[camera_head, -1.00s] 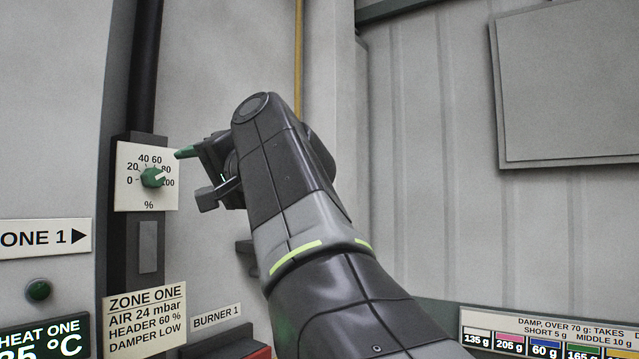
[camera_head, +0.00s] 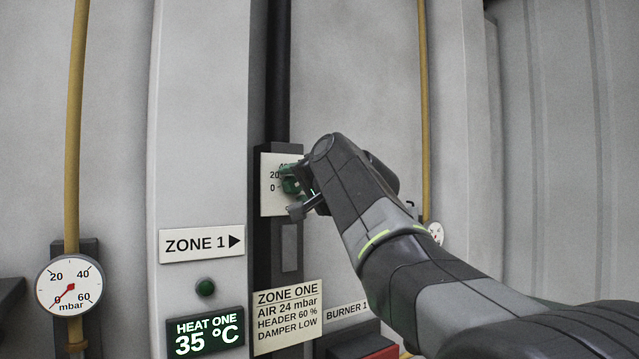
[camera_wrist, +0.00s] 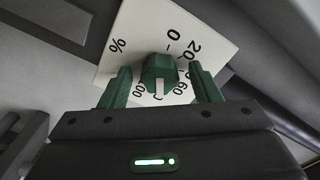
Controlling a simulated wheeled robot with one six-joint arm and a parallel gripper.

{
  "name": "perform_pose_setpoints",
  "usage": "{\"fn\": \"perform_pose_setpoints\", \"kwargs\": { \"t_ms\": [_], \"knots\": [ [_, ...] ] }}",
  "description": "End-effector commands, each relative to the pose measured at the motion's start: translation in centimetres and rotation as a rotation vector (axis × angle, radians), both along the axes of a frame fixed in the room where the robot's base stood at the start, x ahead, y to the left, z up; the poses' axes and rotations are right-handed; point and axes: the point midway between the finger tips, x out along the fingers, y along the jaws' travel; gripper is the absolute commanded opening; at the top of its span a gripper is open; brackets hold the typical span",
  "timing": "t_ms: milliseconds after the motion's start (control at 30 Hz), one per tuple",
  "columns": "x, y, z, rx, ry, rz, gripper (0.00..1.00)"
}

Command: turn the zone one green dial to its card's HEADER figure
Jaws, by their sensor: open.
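The green dial (camera_head: 290,186) sits on a white scale plate (camera_head: 268,205) on a dark upright post, partly hidden by my gripper. In the wrist view the dial (camera_wrist: 158,70) has a white pointer mark aimed toward my palm, about where the 80 lies; that figure is mostly covered. The figures 0, 20, 60 and part of 100 show. My gripper (camera_wrist: 158,78) is open, its green fingers on either side of the dial with gaps to it. The zone one card (camera_head: 289,318) below reads AIR 24 mbar, HEADER 60 %, DAMPER LOW.
A ZONE 1 sign (camera_head: 202,244), a green button (camera_head: 205,287) and a HEAT ONE display (camera_head: 204,332) reading 35 °C are left of the post. A mbar gauge (camera_head: 69,285) is farther left. A burner 1 box with red (camera_head: 372,352) stands low right.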

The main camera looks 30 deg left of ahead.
Motion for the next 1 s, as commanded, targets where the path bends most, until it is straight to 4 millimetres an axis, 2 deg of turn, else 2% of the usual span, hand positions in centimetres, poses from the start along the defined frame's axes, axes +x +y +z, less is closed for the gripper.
{"fn": "perform_pose_setpoints", "kwargs": {
  "t_ms": [133,367,667,1000],
  "knots": [
    [0.00,-0.01,-0.02,0.000,0.000,0.000,0.57],
    [-0.01,-0.03,-0.03,0.000,0.000,0.000,0.12],
    [-0.02,-0.02,-0.15,-0.016,-0.029,0.001,0.12],
    [0.03,-0.01,-0.41,-0.112,-0.215,0.001,0.12]
  ]
}}
